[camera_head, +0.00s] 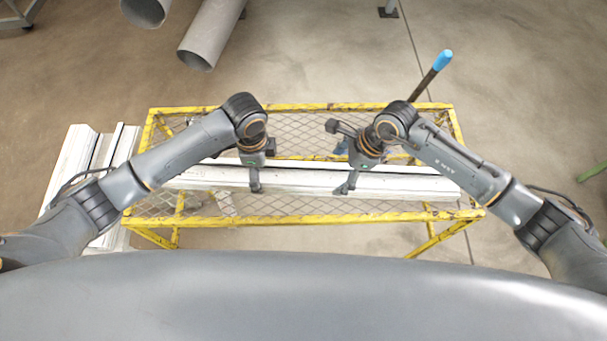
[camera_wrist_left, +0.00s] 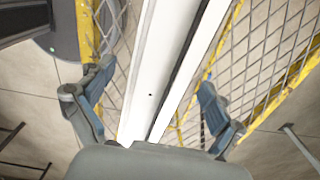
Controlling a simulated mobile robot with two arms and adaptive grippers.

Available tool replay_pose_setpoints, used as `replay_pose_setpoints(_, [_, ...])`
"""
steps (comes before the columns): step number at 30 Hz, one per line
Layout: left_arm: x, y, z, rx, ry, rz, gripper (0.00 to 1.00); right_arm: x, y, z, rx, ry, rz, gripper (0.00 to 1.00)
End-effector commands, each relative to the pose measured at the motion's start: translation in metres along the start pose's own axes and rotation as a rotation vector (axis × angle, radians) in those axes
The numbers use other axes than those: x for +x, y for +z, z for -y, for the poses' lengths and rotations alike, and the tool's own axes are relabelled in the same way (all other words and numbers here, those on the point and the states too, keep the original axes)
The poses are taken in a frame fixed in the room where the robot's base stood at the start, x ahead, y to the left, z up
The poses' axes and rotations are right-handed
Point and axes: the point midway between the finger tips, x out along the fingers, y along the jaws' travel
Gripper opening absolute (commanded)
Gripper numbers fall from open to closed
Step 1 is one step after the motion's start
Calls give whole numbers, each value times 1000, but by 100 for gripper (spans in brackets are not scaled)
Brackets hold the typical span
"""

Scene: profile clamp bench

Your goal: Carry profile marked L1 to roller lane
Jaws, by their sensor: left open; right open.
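A long white profile (camera_head: 300,181) lies lengthwise across the yellow-framed mesh bench; no L1 mark can be read on it. My left gripper (camera_head: 256,186) is over the profile left of its middle. In the left wrist view the open fingers (camera_wrist_left: 150,110) stand on either side of the white profile (camera_wrist_left: 165,70), apart from it. My right gripper (camera_head: 347,187) is open at the profile right of its middle; whether it touches cannot be told. Parts of the profile are hidden under both grippers and the left forearm. No roller lane can be made out.
The yellow bench frame (camera_head: 300,218) runs around the mesh. More white profiles (camera_head: 88,160) lie at the left of the bench. A blue-tipped dark rod (camera_head: 432,75) rises behind the right arm. Grey pipes (camera_head: 210,35) stand at the back. The floor on the right is mostly clear.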

Motion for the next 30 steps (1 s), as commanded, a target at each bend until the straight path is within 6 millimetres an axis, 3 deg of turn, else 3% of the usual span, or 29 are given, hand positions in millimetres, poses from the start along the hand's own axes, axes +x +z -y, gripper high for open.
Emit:
replay_pose_setpoints(6, [24, 0, 0, 0, 1, 1, 92, 23, 0, 0, 1, 1, 1, 92])
replay_pose_setpoints(18, [28, 0, 0, 0, 0, 1, 90, 28, 0, 0, 0, 0, 0, 90])
replay_pose_setpoints(30, [28, 0, 0, 0, 0, 0, 9, 28, 0, 0, 1, 0, 0, 9])
